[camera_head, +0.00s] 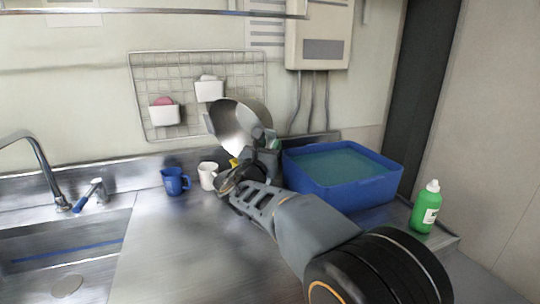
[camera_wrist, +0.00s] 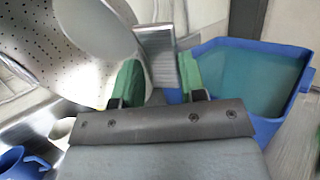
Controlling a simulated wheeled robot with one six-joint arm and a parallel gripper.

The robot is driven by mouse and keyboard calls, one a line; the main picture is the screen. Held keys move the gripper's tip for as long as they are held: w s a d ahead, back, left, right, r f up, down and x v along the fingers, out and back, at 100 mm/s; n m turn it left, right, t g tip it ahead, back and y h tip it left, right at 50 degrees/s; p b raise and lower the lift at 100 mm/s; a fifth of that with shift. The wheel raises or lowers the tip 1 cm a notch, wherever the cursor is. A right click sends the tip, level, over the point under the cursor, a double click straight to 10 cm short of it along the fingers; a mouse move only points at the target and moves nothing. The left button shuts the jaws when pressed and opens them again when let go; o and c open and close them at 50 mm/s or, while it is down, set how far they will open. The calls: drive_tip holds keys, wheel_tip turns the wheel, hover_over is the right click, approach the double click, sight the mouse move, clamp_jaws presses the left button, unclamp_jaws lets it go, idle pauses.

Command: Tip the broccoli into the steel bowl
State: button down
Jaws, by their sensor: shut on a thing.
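My gripper (camera_head: 266,144) is raised above the counter, shut on the flat metal handle (camera_wrist: 155,50) of a steel colander (camera_head: 236,122). In the wrist view the handle lies between the green finger pads, and the perforated colander (camera_wrist: 62,50) fills the upper left. The colander is steeply tilted in the head view. I see no broccoli in it or on the counter. A rounded metallic shape (camera_head: 226,182) shows beside my wrist, partly hidden; I cannot tell whether it is the steel bowl. A small yellow patch (camera_head: 233,163) shows just above it.
A blue tub of greenish water (camera_head: 305,183) stands right of my gripper, a green bottle (camera_head: 427,208) farther right. A blue mug (camera_head: 174,182) and a white mug (camera_head: 208,176) stand left. A sink (camera_head: 65,245) is at far left. The front middle counter is clear.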

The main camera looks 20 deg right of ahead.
drive_tip(key=shift+s+a+f+t+h+b, duration=0.4)
drive_tip(key=shift+f+t+h+b, duration=0.1)
drive_tip(key=shift+b, duration=1.65)
drive_tip(key=t+h+b, duration=0.1)
drive_tip(key=b, duration=0.3)
drive_tip(key=s+f+t+b, duration=0.1)
drive_tip(key=b, duration=0.2)
drive_tip(key=shift+a+f+h+b, duration=0.2)
drive_tip(key=shift+a+h+b, duration=0.15)
drive_tip(key=shift+a+h, duration=0.05)
drive_tip(key=shift+s+a+f+t+h+b, duration=0.1)
drive_tip(key=shift+t+h+b, duration=0.25)
drive_tip(key=shift+b, duration=0.5)
drive_tip(key=shift+s+a+t+b, duration=0.1)
drive_tip(key=shift+t+b, duration=0.15)
drive_tip(key=shift+b, duration=0.15)
